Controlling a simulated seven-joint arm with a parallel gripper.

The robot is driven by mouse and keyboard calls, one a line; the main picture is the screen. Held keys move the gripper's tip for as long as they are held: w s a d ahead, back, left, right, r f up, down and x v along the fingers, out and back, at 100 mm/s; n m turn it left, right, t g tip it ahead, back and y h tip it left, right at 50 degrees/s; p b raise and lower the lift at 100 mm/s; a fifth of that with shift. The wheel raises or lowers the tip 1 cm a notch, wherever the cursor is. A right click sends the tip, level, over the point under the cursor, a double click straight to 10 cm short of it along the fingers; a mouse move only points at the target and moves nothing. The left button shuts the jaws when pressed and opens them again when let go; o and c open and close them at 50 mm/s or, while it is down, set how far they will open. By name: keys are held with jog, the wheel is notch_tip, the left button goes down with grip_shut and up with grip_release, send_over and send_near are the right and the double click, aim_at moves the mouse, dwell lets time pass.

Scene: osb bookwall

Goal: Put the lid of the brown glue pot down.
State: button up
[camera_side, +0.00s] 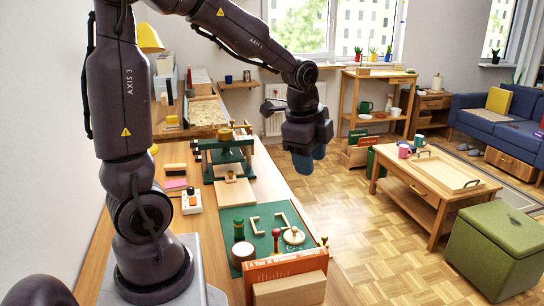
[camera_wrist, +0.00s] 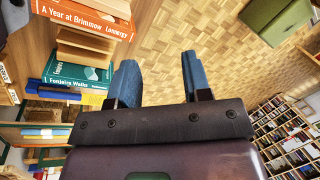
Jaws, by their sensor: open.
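My gripper (camera_side: 308,162) hangs in the air over the floor, to the right of the bench and well above it. In the wrist view its blue fingers (camera_wrist: 157,78) stand apart with nothing between them. On the green mat (camera_side: 262,212) lies a pale round lid-like disc with a knob (camera_side: 293,236). The wrist view shows neither.
An orange book (camera_side: 286,268) stands at the mat's near edge; it also shows in the wrist view (camera_wrist: 85,16), near a teal book (camera_wrist: 78,74). A red-topped tool (camera_side: 276,238) stands on the mat. A green press (camera_side: 226,155) stands farther back. Open floor lies right of the bench.

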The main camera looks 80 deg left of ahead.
jog(key=s+d+r+n+t, duration=0.1)
jog(key=s+d+r+n, duration=0.2)
jog(key=s+d+n, duration=0.2)
jog(key=s+d+r+n+t+h, duration=0.1)
jog(key=s+d+r+n+t, duration=0.1)
jog(key=s+d+r+n, duration=0.1)
jog(key=s+d+n, duration=0.1)
jog(key=s+d, duration=0.1)
jog(key=s, duration=0.1)
jog(key=shift+d+r+n, duration=0.3)
jog(key=shift+n, duration=0.1)
